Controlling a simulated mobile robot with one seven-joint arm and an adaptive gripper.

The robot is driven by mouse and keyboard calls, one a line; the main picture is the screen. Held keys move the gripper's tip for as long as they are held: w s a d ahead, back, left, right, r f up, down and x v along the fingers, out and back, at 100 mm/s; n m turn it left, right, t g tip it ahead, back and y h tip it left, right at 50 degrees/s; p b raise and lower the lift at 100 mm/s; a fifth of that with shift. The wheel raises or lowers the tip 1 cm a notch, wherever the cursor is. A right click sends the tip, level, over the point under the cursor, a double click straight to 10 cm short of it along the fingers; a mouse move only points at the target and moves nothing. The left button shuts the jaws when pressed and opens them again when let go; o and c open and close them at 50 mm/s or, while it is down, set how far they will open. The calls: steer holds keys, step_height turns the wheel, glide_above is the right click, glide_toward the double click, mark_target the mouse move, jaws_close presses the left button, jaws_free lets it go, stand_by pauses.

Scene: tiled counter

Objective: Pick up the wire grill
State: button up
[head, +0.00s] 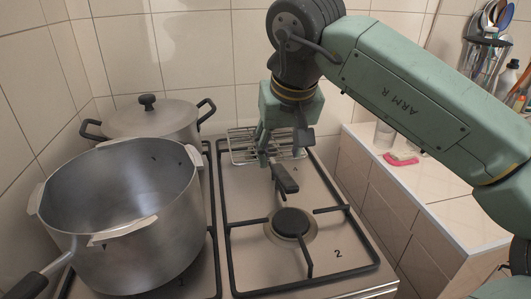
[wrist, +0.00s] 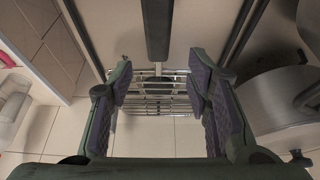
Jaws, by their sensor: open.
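The wire grill (head: 241,150) is a small rack of thin metal bars at the back of the stove, near the tiled wall. My gripper (head: 280,152) points down over it and hides part of it in the head view. In the wrist view the wire grill (wrist: 155,92) shows between the two spread fingers of my gripper (wrist: 161,75). The gap between the fingers is wide and nothing is clamped. I cannot tell whether a finger touches the bars.
A large open pot (head: 125,215) stands at the front left, with a lidded pot (head: 150,118) behind it. A black burner (head: 290,222) and bare stove top lie in front of the grill. A counter (head: 440,205) with a pink item (head: 400,159) is to the right.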

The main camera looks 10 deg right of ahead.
mark_target(279, 167)
steer(key=shift+s+b+x, duration=0.15)
steer(key=shift+b+x, duration=0.75)
steer(key=shift+x, duration=0.3)
steer(key=shift+s+b+x, duration=0.2)
steer(key=shift+b+x, duration=0.65)
steer(key=shift+x, duration=0.35)
steer(key=shift+d+f, duration=0.1)
steer(key=shift+f, duration=0.3)
steer(key=shift+c, duration=0.2)
jaws_close()
